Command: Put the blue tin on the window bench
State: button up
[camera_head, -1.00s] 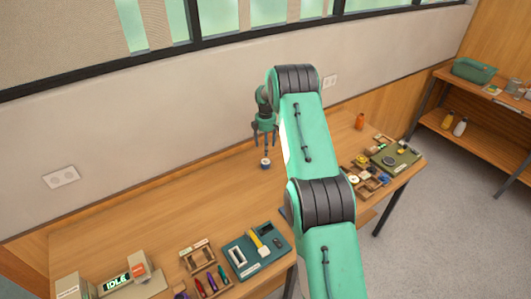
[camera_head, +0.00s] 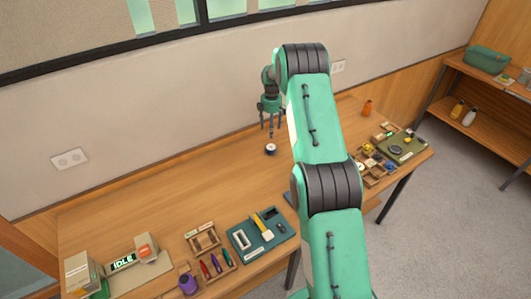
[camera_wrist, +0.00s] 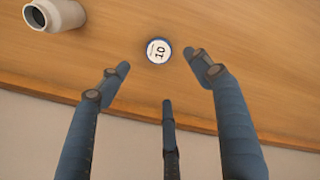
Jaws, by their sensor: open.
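The blue tin (camera_head: 271,149) stands on the wooden window bench (camera_head: 150,205), below the window wall. In the wrist view the tin (camera_wrist: 158,50) shows a round white top marked 10 inside a blue rim. My gripper (camera_head: 271,128) is above the tin in the head view, pointing down. In the wrist view its three dark fingers (camera_wrist: 160,78) are spread and hold nothing. The tin lies beyond the fingertips, with bare bench visible around it.
A cream container (camera_wrist: 55,14) is left of the tin in the wrist view. A teal tray (camera_head: 262,238), small wooden racks and an IDLE sign (camera_head: 123,262) occupy the front left. An orange bottle (camera_head: 367,108) and an olive tray (camera_head: 402,148) are right. The middle-left bench is clear.

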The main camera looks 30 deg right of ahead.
jog(key=s+a+r+m+t, duration=0.1)
jog(key=s+a+r, duration=0.4)
jog(key=r, duration=0.5)
jog(key=s+a+r+m, duration=0.2)
jog(key=a+r, duration=0.5)
jog(key=r, duration=0.2)
jog(key=s+a+r+m+t, duration=0.1)
jog(key=s+a+r, duration=0.4)
jog(key=r, duration=0.5)
jog(key=s+a+r+m+t, duration=0.1)
jog(key=s+a+r+m, duration=0.2)
jog(key=s+a+r, duration=0.95)
jog(key=s+a+f+m+t, duration=0.1)
jog(key=s+a, duration=0.2)
jog(key=s, duration=0.6)
jog(key=s+a+f+m, duration=0.1)
jog(key=s+a+m, duration=0.1)
jog(key=s, duration=0.8)
jog(key=s+a+f+m+t, duration=0.1)
jog(key=s+a, duration=0.2)
jog(key=s, duration=0.6)
jog(key=shift+s+a+m+t, duration=0.3)
jog(key=shift+s+a+m, duration=0.05)
jog(key=shift+m, duration=0.05)
jog(key=shift+f, duration=0.15)
